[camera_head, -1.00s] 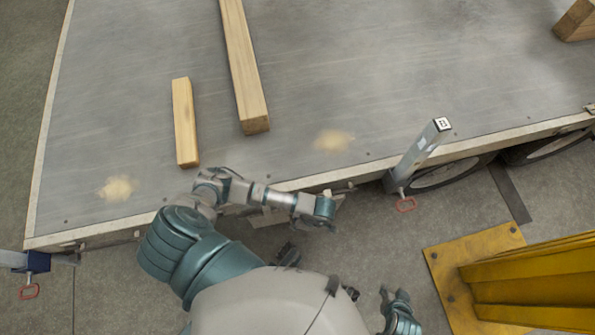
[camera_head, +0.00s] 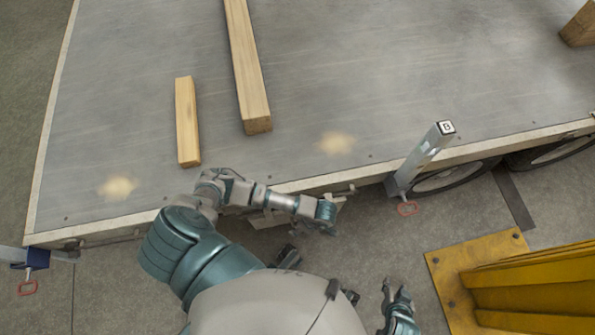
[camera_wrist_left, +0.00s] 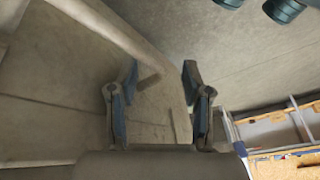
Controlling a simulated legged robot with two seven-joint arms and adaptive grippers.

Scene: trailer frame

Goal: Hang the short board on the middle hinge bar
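A short wooden piece (camera_head: 187,122) lies flat on the grey trailer bed, left of a longer beam (camera_head: 248,70). I cannot tell whether it is the short board. A metal upright marked "B" (camera_head: 421,157) leans at the bed's near edge; no bar is clearly recognisable as the middle hinge bar. My left gripper is mostly hidden below its wrist in the head view. My right gripper (camera_head: 394,290) is low, away from the trailer.
The trailer bed (camera_head: 320,75) has a pale raised rim. Wheels (camera_head: 445,177) are below it. A yellow steel stand (camera_head: 535,282) is at the lower right. Another post (camera_head: 35,258) is at the left corner. A wood block (camera_head: 579,25) is at the upper right.

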